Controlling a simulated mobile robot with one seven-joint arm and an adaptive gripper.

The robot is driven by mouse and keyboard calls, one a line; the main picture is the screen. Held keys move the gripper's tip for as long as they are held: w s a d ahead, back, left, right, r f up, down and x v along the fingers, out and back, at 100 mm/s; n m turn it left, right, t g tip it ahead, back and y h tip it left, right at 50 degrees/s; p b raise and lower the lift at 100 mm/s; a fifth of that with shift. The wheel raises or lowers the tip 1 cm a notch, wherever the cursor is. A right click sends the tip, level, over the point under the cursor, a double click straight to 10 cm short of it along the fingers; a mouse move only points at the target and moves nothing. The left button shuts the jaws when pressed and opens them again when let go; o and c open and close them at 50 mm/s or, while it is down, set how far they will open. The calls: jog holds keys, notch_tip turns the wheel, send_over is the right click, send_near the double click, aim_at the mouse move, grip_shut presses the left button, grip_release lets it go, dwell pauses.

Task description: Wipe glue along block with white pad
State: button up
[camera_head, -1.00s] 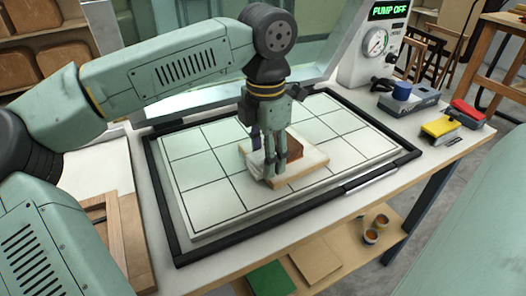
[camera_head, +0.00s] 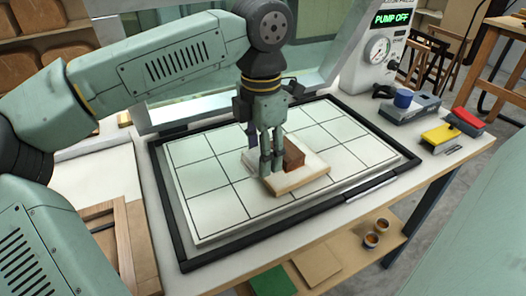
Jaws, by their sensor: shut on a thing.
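A pale wooden slab (camera_head: 310,180) with a cream top lies on the white gridded board (camera_head: 210,208). A reddish-brown block (camera_head: 294,154) sits on the slab, just right of my gripper and partly hidden by it. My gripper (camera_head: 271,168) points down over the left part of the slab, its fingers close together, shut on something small. I cannot make out that thing between the fingers; no separate white pad can be told from the pale surfaces. Whether the fingertips touch the slab is unclear. No glue can be made out.
A black frame (camera_head: 290,232) edges the gridded board. A blue-capped grey tool (camera_head: 410,107), a yellow block (camera_head: 440,134) and a red block (camera_head: 466,121) stand at the right. A pump gauge (camera_head: 378,48) is behind. The front and right of the grid are clear.

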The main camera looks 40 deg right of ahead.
notch_tip(320, 180, up, 6)
jog(key=p, duration=0.4)
jog(key=shift+r, duration=0.25)
jog(key=shift+d, duration=0.1)
